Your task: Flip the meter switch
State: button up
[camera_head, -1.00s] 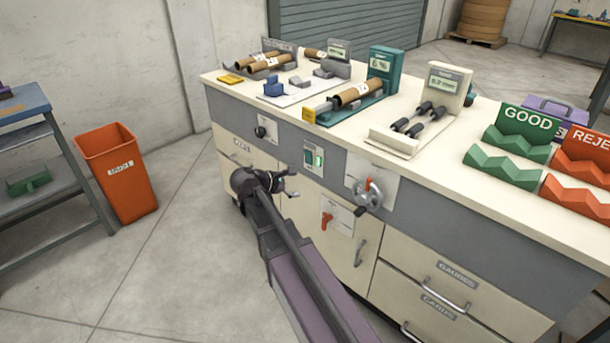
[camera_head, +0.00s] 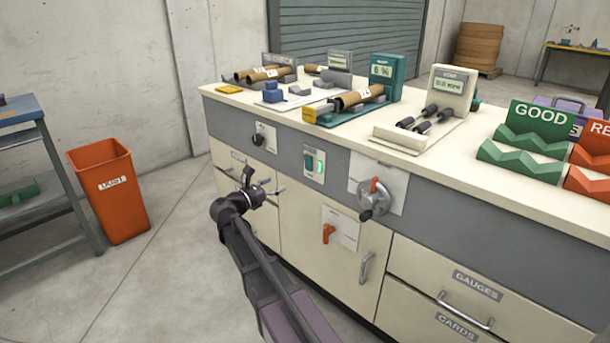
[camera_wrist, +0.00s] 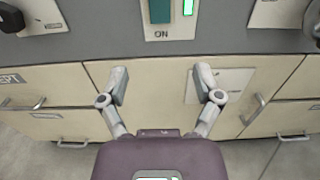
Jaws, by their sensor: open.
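A green rocker switch (camera_head: 309,163) sits on a pale plate in the grey front band of the bench, beside a lit green lamp (camera_head: 320,167). In the wrist view the switch (camera_wrist: 160,10) is at the top edge, cut off, with "ON" under it and the lit lamp (camera_wrist: 188,7) at its right. I cannot read a label naming it the meter switch. My gripper (camera_head: 265,183) is open and empty, below and left of the switch and apart from it. In the wrist view the spread fingers (camera_wrist: 161,82) face the pale cabinet front below the switch plate.
A black knob (camera_head: 258,139) is left of the switch; a round dial with a red handle (camera_head: 372,198) is right. A red lever (camera_head: 328,233) is on the door below. An orange bin (camera_head: 112,192) stands left on open floor.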

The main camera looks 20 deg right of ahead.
aim_at(308, 167)
jog(key=shift+d, duration=0.1)
dwell(0.3)
jog(key=x, duration=1.3)
jog(key=shift+w+d, duration=0.15)
jog(key=shift+d, duration=0.1)
jog(key=c, duration=1.1)
